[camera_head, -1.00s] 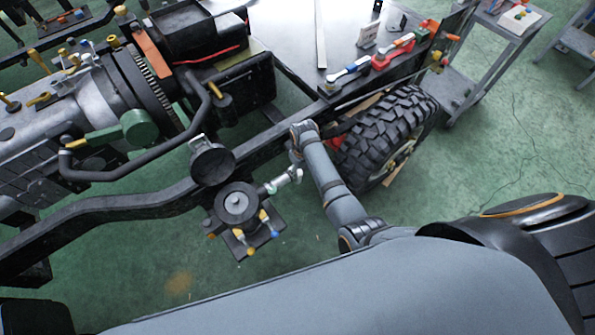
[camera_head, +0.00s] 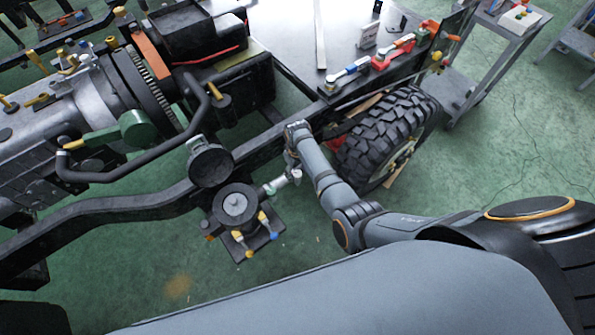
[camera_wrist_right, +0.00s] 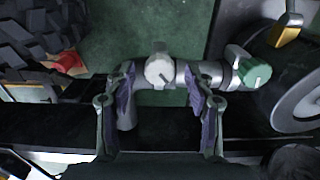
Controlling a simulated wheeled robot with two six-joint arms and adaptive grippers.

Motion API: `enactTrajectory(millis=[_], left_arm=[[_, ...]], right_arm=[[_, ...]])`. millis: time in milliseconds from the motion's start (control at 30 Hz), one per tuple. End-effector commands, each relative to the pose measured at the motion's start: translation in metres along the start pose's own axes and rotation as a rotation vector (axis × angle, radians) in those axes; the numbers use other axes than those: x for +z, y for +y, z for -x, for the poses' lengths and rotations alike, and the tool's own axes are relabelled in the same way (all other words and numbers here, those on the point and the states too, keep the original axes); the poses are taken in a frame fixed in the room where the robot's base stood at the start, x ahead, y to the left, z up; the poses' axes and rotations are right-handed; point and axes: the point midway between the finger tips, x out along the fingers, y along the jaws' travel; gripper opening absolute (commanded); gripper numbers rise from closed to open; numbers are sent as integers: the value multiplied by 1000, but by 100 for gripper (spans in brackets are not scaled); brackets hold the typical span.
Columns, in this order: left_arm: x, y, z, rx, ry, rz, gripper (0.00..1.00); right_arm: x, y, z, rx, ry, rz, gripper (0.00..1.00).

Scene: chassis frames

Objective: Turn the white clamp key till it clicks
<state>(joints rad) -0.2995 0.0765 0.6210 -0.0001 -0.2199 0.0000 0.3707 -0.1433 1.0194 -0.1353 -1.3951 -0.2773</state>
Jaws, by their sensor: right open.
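The white clamp key (camera_wrist_right: 159,72) is a round white knob with a small tab, on a silver pipe fitting in the right wrist view. In the head view the white key (camera_head: 296,176) is small at the right end of that fitting, beside the round black unit. My right gripper (camera_wrist_right: 160,90) is open, with one finger on each side of the key in the picture. I cannot tell whether they touch it. In the head view the right gripper (camera_head: 291,163) is at the fitting, its fingers mostly hidden by the wrist. My left gripper is out of view.
A green knob (camera_wrist_right: 255,74) sits on the same fitting, right of the key. The black frame rail (camera_head: 265,138) runs close by the gripper. A large tyre (camera_head: 388,135) stands right of my forearm. Green floor below the fitting is clear.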

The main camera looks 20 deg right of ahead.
Motion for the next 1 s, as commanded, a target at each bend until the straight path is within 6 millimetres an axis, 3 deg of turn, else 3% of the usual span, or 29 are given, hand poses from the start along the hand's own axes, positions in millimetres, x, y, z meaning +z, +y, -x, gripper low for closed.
enactTrajectory(millis=[267,667,1000], left_arm=[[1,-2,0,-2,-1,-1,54],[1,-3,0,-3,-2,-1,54],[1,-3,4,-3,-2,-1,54]], right_arm=[[0,0,-2,0,0,0,54],[0,0,-2,0,0,0,0],[0,0,0,0,0,-54,0]])
